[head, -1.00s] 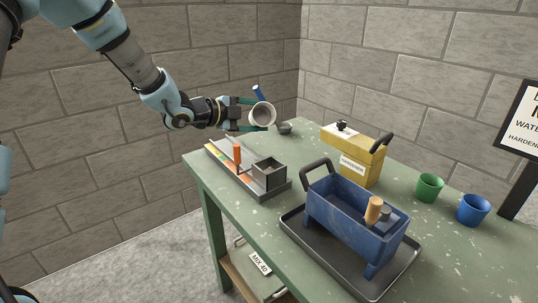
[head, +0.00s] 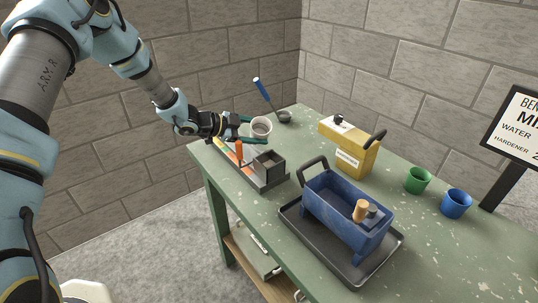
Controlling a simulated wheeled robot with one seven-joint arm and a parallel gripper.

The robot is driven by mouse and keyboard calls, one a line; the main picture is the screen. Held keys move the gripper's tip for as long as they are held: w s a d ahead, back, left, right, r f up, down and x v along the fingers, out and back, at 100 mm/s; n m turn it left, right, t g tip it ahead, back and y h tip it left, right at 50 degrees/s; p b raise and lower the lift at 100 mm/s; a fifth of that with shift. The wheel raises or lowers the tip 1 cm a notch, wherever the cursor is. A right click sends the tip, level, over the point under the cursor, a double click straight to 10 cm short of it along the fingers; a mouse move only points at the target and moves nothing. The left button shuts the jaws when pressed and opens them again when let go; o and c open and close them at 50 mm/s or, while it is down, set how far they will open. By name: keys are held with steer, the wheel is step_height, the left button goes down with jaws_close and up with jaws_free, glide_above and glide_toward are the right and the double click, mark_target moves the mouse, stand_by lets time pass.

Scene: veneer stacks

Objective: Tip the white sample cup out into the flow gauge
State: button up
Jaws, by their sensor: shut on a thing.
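The white sample cup (head: 268,137) is in my gripper (head: 248,132), whose teal fingers are shut on it. The cup is close to upright, its mouth turned up and a little toward the camera. A grey-brown interior shows, but I cannot tell if it holds anything. It is just above and behind the flow gauge (head: 275,181), a low grey tray with a coloured strip, an orange post and an open square box (head: 268,166). The box's inside is dark and its contents cannot be made out. My gripper partly covers the strip.
A ladle with a blue handle (head: 262,90) is at the table's back corner. A yellow container (head: 345,151) stands to its right. A blue trough (head: 340,212) sits on a black tray (head: 297,226) in front. Green (head: 417,180) and blue (head: 456,203) cups stand on the right.

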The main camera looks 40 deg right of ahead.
steer(key=f, duration=0.1)
steer(key=w+f+n, duration=0.1)
steer(key=w+d+f+n+g, duration=0.1)
steer(key=f, duration=0.1)
steer(key=shift+w+d+r+n+g+y, duration=0.1)
steer(key=shift+w+r+n+g+y, duration=0.45)
steer(key=shift+n, duration=0.25)
